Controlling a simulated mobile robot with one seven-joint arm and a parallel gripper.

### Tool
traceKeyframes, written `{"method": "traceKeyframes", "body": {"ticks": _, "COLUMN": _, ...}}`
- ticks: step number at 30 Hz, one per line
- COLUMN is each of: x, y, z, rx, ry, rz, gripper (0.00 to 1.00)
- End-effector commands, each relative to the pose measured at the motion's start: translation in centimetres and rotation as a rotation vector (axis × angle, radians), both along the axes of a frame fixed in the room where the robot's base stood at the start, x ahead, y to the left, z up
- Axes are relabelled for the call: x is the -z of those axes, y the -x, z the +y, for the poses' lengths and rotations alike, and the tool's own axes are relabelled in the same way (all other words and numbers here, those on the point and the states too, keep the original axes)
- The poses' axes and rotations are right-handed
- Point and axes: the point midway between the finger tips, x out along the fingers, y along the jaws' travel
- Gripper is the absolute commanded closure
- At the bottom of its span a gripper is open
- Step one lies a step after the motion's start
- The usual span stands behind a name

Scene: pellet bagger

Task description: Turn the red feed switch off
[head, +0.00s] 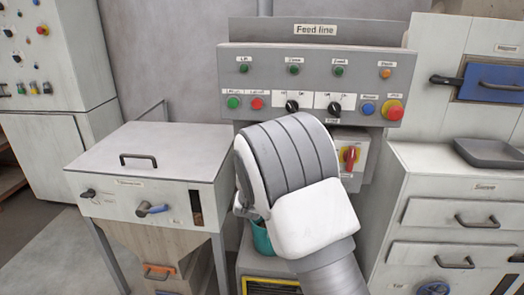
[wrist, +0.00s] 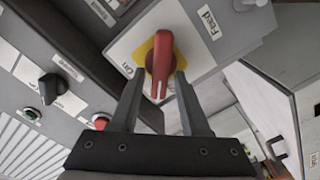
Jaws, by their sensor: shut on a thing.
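The red feed switch (head: 350,157) is a red rotary handle on a yellow plate. It sits on a small light grey box below the right part of the Feed line panel. In the head view its handle looks roughly upright. In the wrist view the red handle (wrist: 161,62) points down between the fingers, with a "Feed" label to its right and an "ON" label to its left. My gripper (wrist: 158,90) is shut on the handle, one dark finger on each side. In the head view my white wrist hides the fingers.
Above is the Feed line panel (head: 318,62) with lamps, black knobs (head: 292,106) and a red emergency button (head: 393,110). A grey cabinet with drawers (head: 455,215) stands close on the right. A hopper box (head: 150,170) stands left, and a teal container (head: 262,238) shows below my wrist.

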Motion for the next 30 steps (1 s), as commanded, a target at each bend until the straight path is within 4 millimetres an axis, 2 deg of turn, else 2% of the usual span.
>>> {"method": "traceKeyframes", "body": {"ticks": 18, "x": 0.46, "y": 0.0, "z": 0.39, "rx": -0.001, "ry": 0.557, "rz": 0.019, "gripper": 1.0}}
{"method": "traceKeyframes", "body": {"ticks": 30, "x": 0.74, "y": -0.03, "z": 0.35, "rx": 0.0, "ry": 0.749, "rz": 0.024, "gripper": 1.0}}
